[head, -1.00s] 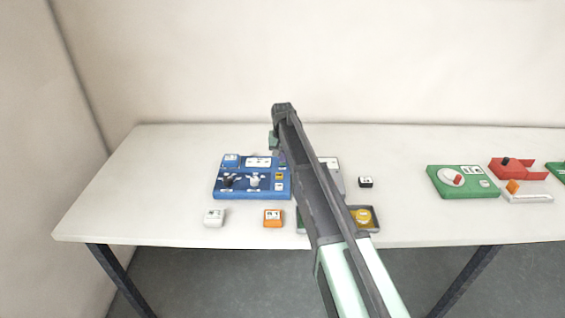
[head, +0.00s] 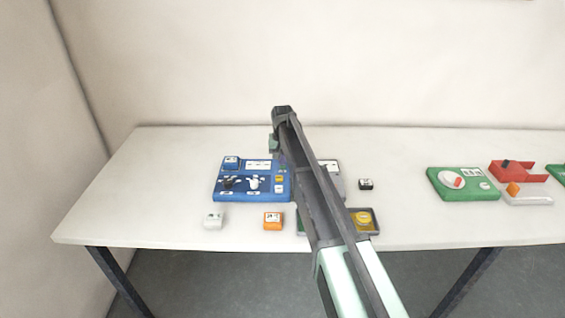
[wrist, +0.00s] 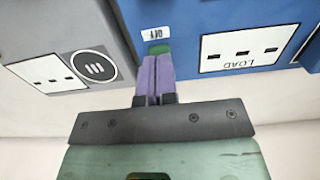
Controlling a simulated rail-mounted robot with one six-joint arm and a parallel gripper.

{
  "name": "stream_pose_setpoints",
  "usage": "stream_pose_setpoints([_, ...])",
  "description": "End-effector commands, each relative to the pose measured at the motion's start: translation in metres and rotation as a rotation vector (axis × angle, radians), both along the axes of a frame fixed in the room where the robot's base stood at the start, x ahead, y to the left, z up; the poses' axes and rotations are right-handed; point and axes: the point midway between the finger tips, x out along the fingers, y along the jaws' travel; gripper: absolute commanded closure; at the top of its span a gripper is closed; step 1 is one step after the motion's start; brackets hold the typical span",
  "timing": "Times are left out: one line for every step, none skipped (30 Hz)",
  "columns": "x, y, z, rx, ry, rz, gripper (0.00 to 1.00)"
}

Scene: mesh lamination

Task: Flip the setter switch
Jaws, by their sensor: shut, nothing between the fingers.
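The blue panel box (head: 222,190) stands on the table, left of my arm, with a black knob, a white knob and small labels on top. In the wrist view, the blue panel (wrist: 205,18) carries a LOAD label and a small green piece (wrist: 160,49) under a small white label.
A grey box (wrist: 60,40) adjoins the blue panel in the wrist view. A white block (head: 213,221), an orange block (head: 272,221) and a black block (head: 366,184) lie nearby. A tray with a yellow piece (head: 362,218) is partly behind my arm. A green box (head: 445,190) stands at right.

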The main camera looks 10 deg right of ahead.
Motion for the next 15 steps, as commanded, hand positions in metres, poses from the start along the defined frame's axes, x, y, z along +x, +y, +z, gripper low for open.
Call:
stream_pose_setpoints([0.000, 0.000, 0.012, 0.000, 0.000, 0.000, 1.00])
stream_pose_setpoints([0.000, 0.000, 0.015, 0.000, 0.000, 0.000, 1.00])
stream_pose_setpoints([0.000, 0.000, 0.020, 0.000, 0.000, 0.000, 1.00])
stream_pose_setpoints([0.000, 0.000, 0.023, 0.000, 0.000, 0.000, 1.00])
stream_pose_setpoints([0.000, 0.000, 0.026, 0.000, 0.000, 0.000, 1.00])
stream_pose_setpoints([0.000, 0.000, 0.030, 0.000, 0.000, 0.000, 1.00])
stream_pose_setpoints([0.000, 0.000, 0.033, 0.000, 0.000, 0.000, 1.00])
stream_pose_setpoints([0.000, 0.000, 0.036, 0.000, 0.000, 0.000, 1.00])
stream_pose_setpoints([0.000, 0.000, 0.040, 0.000, 0.000, 0.000, 1.00])
stream_pose_setpoints([0.000, 0.000, 0.044, 0.000, 0.000, 0.000, 1.00])
stream_pose_setpoints([0.000, 0.000, 0.047, 0.000, 0.000, 0.000, 1.00])
stream_pose_setpoints([0.000, 0.000, 0.051, 0.000, 0.000, 0.000, 1.00])
stream_pose_setpoints([0.000, 0.000, 0.054, 0.000, 0.000, 0.000, 1.00])
stream_pose_setpoints([0.000, 0.000, 0.057, 0.000, 0.000, 0.000, 1.00])
stream_pose_setpoints([0.000, 0.000, 0.060, 0.000, 0.000, 0.000, 1.00])
